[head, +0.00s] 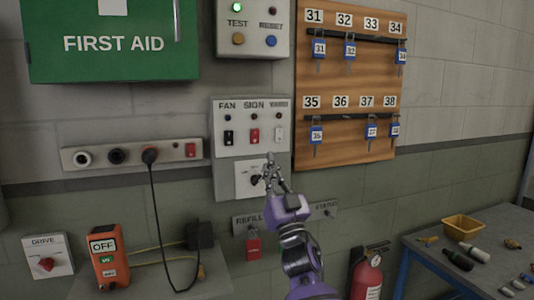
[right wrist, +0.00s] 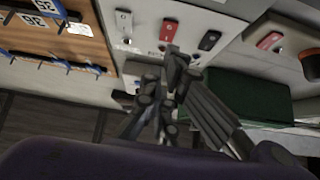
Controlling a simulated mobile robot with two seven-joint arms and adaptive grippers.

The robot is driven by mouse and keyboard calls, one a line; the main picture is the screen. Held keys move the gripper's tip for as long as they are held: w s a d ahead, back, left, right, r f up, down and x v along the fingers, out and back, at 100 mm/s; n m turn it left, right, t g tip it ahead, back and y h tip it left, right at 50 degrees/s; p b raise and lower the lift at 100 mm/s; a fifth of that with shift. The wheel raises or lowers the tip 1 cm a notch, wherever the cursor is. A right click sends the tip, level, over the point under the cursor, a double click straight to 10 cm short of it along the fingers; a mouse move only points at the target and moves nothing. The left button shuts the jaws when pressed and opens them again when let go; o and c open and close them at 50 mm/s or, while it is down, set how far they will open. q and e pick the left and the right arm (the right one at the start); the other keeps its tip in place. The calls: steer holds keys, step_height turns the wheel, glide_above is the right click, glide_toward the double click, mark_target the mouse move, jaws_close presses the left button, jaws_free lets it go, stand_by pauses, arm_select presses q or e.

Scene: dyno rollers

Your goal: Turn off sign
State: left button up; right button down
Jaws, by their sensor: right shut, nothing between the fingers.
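The switch panel (head: 217,160) on the wall carries the labels FAN, SIGN and a third small one that I cannot read clearly. The red SIGN rocker switch (head: 254,135) is in the middle, between a black FAN switch (head: 228,137) and a white switch (head: 279,133). My right gripper (head: 270,160) is shut and empty, its tips pointing up, just below and right of the red switch in the picture. In the right wrist view the red switch (right wrist: 169,30) shows just beyond the fingertips (right wrist: 177,55). Contact cannot be told. My left gripper is not in view.
A dial plate (head: 243,182) sits below the switches, partly behind my gripper. A key board (head: 345,80) hangs to the right and a socket strip (head: 180,152) to the left. A TEST/RESET box (head: 253,25) is above. A fire extinguisher (head: 367,275) stands low right.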

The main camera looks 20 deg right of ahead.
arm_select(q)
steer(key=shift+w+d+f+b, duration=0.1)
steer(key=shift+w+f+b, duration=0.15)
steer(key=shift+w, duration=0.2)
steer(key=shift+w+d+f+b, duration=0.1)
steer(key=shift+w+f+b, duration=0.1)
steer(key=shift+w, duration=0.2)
arm_select(e)
steer(key=shift+s+d+f, duration=0.1)
steer(key=shift+s+f, duration=0.25)
steer(key=shift+f, duration=0.4)
steer(key=shift+s+a+f, duration=0.1)
steer(key=shift+s+f, duration=0.2)
steer(key=shift+f, duration=0.45)
steer(key=shift+s+d+f, duration=0.1)
steer(key=shift+s+f, duration=0.25)
steer(key=shift+f, duration=0.4)
